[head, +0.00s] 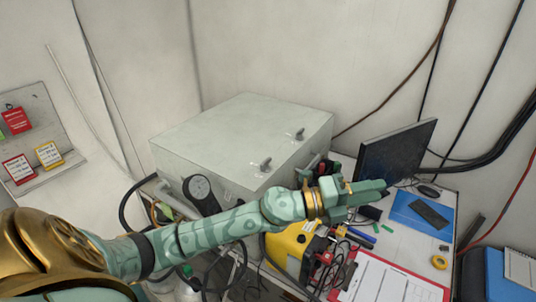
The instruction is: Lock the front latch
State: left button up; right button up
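A large pale grey metal case (225,135) stands on the bench with its top down flat. Two small grey latch handles sit on its top near the right edge: the nearer latch (265,164) and the farther latch (299,134). I cannot tell from here whether either is locked. My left gripper (372,192) is right of the case and apart from both latches, pointing right toward the monitor. I see nothing held in it, but its finger gap is not clear. My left arm crosses in front of the case's lower front. My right gripper is out of view.
A yellow device (290,246), a red-edged clipboard (385,283), a dark monitor (396,150) and a blue folder (408,214) crowd the bench. Tags hang on a board (40,115) at left. Cables run below my arm.

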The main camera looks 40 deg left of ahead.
pick_arm(q)
jog(key=r+m+g, duration=0.2)
jog(key=m+g, duration=0.2)
jog(key=m, duration=0.1)
jog(key=g+y+p, duration=0.2)
jog(key=g+y, duration=0.3)
jog(key=y, duration=0.9)
send_near(266, 161)
jog(key=p+x, duration=0.1)
jog(key=x, duration=0.7)
jog(key=shift+p, duration=0.3)
grip_shut()
